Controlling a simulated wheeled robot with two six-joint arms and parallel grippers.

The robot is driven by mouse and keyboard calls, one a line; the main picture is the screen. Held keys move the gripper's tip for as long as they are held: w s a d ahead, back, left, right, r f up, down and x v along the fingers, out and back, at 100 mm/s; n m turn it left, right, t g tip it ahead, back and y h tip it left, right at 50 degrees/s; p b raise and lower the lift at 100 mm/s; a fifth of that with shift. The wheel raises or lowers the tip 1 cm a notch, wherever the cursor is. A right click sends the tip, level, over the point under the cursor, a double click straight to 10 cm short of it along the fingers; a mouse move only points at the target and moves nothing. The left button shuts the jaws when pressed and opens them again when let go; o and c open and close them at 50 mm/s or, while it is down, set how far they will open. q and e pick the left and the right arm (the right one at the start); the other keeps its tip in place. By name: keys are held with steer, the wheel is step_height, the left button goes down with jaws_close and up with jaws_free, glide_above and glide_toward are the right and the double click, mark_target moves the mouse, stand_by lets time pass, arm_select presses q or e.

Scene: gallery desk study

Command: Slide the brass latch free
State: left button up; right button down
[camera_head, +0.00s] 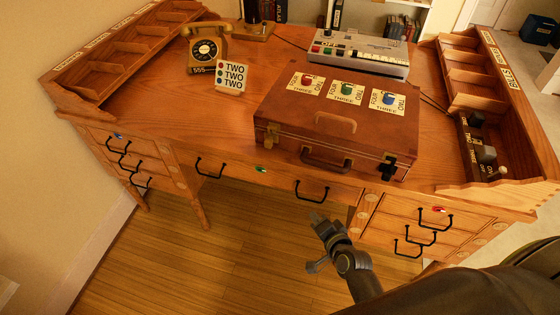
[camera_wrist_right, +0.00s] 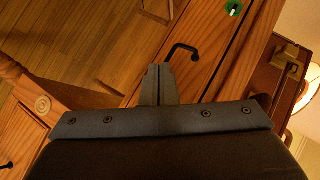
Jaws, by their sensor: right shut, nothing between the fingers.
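A brown leather briefcase (camera_head: 335,125) lies closed on the wooden desk, its handle facing the front edge. A brass latch (camera_head: 272,134) is on the left of its front face; a dark latch (camera_head: 388,167) is on the right. My right gripper (camera_head: 316,217) is in front of the desk, below the briefcase, and touches neither latch. Its fingers (camera_wrist_right: 158,72) are together and empty in the wrist view, where a black drawer handle (camera_wrist_right: 183,48) appears beyond them. A brass latch (camera_wrist_right: 287,53) shows at the right there. My left gripper is out of view.
Three dial cards, including a green one (camera_head: 346,91), sit on the briefcase. A telephone (camera_head: 207,48) and a "TWO" card (camera_head: 233,77) stand left. A grey console (camera_head: 358,52) is behind. Drawer handles (camera_head: 312,193) project from the desk front. Open floor (camera_head: 250,250) lies in front.

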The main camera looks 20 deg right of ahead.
arm_select(q)
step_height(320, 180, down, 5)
steer(key=b, duration=0.4)
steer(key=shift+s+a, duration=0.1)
arm_select(e)
step_height(320, 180, up, 15)
steer(key=w+a+m+t+y, duration=0.1)
steer(key=w+m+t, duration=0.1)
steer(key=m+t, duration=0.2)
steer(key=shift+w+a+t, duration=0.35)
steer(key=shift+w+t, duration=0.05)
steer(key=p, duration=0.2)
glide_toward(269, 138)
steer(key=w+d+f, duration=0.1)
steer(key=w+d, duration=0.2)
steer(key=d, duration=0.1)
steer(key=w+a, duration=0.1)
steer(key=a, duration=0.1)
steer(key=shift+w+a+f+p, duration=0.25)
steer(key=shift+w+a+p, duration=0.05)
steer(key=shift+w+a, duration=0.1)
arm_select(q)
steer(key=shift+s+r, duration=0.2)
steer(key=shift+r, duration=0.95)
arm_select(e)
steer(key=shift+w+a, duration=0.2)
steer(key=shift+a, duration=0.1)
